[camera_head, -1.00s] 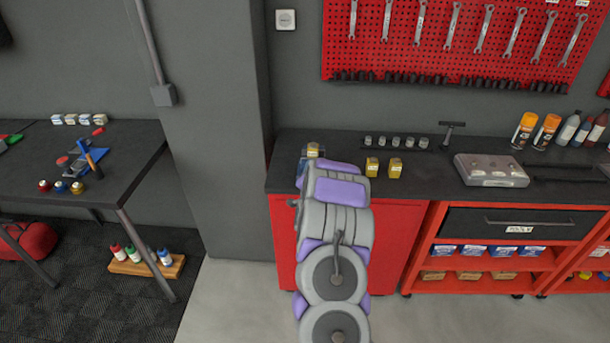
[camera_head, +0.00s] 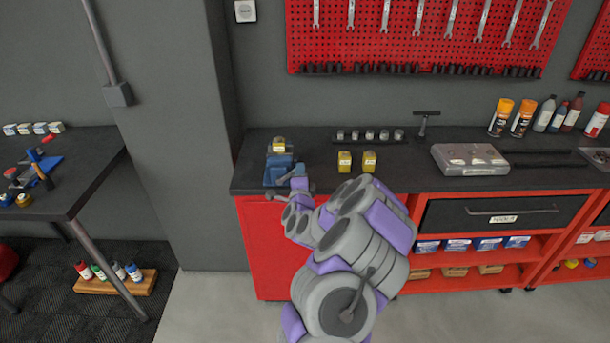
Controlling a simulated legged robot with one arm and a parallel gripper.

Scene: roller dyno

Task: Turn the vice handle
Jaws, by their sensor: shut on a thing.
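The blue vice (camera_head: 278,172) sits on the left end of the dark workbench, near its front edge. Its grey handle (camera_head: 274,195) shows as a thin bar low at the front of the vice. My gripper (camera_head: 295,192) is at the front right of the vice, at the handle, and is shut on the handle. My arm reaches up to it from the lower right. The fingertips are small and partly hidden by my own wrist, so the exact grip on the bar is hard to see.
A small yellow-labelled jar (camera_head: 279,145) is just behind the vice. Two yellow boxes (camera_head: 357,161) stand to its right, with a row of small sockets (camera_head: 370,136) behind. A grey case (camera_head: 469,159) lies further right. A grey pillar (camera_head: 180,130) stands left of the workbench (camera_head: 320,178).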

